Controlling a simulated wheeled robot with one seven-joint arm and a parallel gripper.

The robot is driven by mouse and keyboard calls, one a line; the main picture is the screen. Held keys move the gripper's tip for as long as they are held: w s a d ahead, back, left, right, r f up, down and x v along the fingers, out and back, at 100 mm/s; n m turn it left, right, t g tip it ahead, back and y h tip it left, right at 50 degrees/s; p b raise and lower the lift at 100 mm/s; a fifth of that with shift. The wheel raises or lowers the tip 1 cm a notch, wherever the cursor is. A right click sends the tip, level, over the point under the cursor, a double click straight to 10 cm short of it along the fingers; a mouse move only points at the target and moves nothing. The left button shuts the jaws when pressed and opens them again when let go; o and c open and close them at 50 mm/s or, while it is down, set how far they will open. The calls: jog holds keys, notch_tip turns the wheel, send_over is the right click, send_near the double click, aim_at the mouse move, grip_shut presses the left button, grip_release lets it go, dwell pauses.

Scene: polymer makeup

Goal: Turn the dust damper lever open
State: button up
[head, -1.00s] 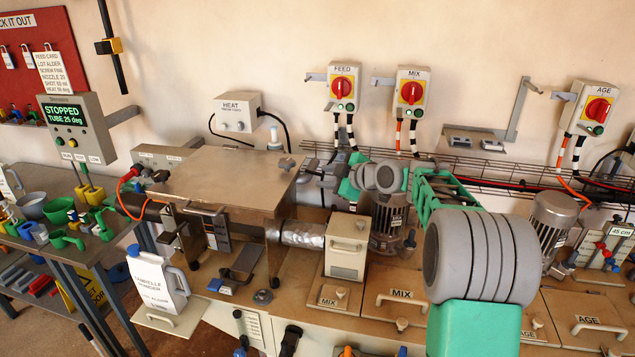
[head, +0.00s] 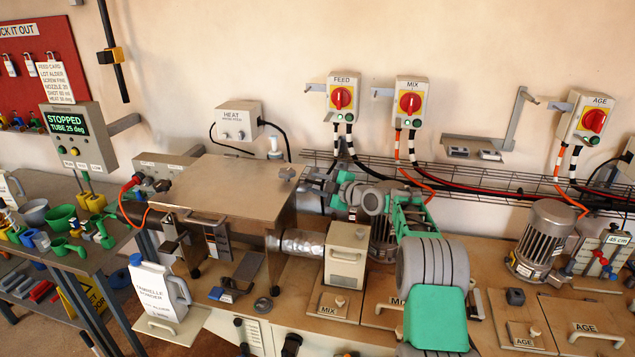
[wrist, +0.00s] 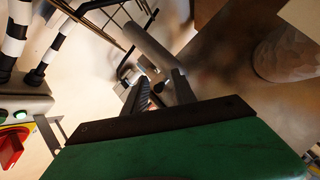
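My gripper (head: 322,181) is at the back right of the metal-topped hood, small and partly hidden by my own wrist. In the wrist view its two dark fingers (wrist: 160,88) stand apart with a gap between them. A grey cylindrical bar (wrist: 150,46), possibly the damper lever, runs up and left from beside the right finger. I cannot tell whether it touches that finger or lies beyond it. No label names the dust damper in any view. Nothing is clearly held.
The hood (head: 232,181) is left of my gripper, with a foil-wrapped duct (head: 298,242) below. A wire cable tray (head: 480,186) runs along the wall behind. FEED (head: 342,96) and MIX (head: 410,102) switch boxes hang above. A motor (head: 382,240) stands close to my arm.

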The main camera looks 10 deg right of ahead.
grip_shut()
jog(key=shift+s+f+b, duration=0.1)
jog(key=shift+b, duration=0.4)
